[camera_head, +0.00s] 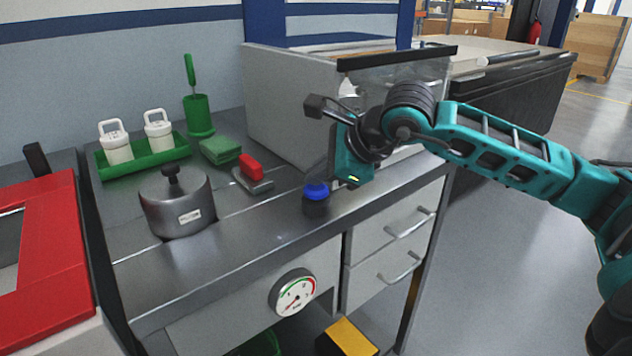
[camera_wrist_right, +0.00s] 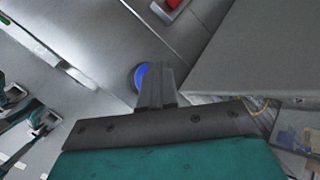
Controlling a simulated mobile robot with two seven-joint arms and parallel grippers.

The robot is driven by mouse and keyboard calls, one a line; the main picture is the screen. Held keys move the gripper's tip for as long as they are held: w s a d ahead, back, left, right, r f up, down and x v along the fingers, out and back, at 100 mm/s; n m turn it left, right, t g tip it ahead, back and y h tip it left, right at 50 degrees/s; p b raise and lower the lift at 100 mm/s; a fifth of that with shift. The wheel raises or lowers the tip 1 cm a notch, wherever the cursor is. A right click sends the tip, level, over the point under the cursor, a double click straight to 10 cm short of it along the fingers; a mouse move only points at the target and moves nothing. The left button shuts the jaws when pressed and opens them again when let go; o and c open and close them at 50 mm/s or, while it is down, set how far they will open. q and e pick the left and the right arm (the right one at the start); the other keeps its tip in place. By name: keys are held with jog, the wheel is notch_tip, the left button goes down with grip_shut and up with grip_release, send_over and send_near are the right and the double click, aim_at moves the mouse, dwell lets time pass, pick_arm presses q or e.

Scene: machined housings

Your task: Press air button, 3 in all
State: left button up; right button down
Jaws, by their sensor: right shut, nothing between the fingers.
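The air button appears to be the blue round cap (camera_head: 316,190) on a short black base, near the front edge of the steel worktop. In the right wrist view the blue cap (camera_wrist_right: 141,76) is partly hidden behind my fingers. My right gripper (camera_head: 324,178) is shut and empty, its fingertips pointing down at the cap. In the right wrist view the fingers (camera_wrist_right: 156,78) overlap the cap's right side. I cannot tell whether they touch it. My left gripper is out of view.
A grey box (camera_head: 285,105) stands close behind the button. A red-handled tool (camera_head: 251,170), a grey lidded pot (camera_head: 178,205) and a green tray (camera_head: 122,168) with white containers are to the left. A round gauge (camera_head: 294,293) is on the front panel below.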

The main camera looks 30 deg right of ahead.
aim_at(320, 189)
dwell(0.4)
jog(key=shift+r+p, duration=0.75)
jog(key=shift+r, duration=0.4)
notch_tip(320, 189, up, 5)
jog(key=p, duration=0.3)
dwell(0.4)
